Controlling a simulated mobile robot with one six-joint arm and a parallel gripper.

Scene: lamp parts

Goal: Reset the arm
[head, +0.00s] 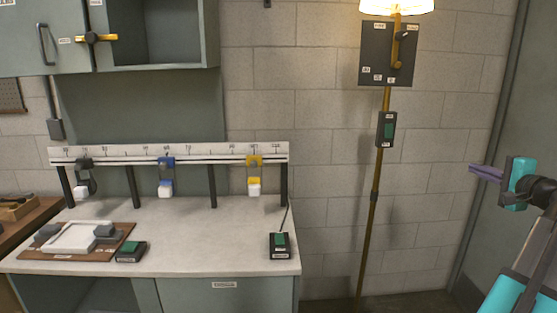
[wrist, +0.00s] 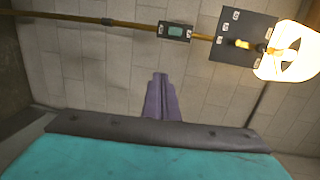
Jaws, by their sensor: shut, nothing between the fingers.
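My gripper (head: 472,168) is at the right side of the head view, raised in free air to the right of the floor lamp. Its purple fingers are closed together and hold nothing; they also show in the wrist view (wrist: 159,78). The lamp has a thin brass pole (head: 375,210), a lit shade (head: 397,6) and a dark switch plate (head: 387,54) with a brass lever. A small dark box with a green face (head: 387,130) is on the pole. In the wrist view the lamp lies sideways across the top, with its lit shade (wrist: 290,50) at the right.
A workbench (head: 200,225) stands at the left, with a ruled rail (head: 210,153) carrying several sliders. A tray (head: 75,240) and two green-faced boxes (head: 131,251) (head: 279,245) are on it. Wall cabinets (head: 155,35) hang above. A door (head: 515,130) is behind my arm.

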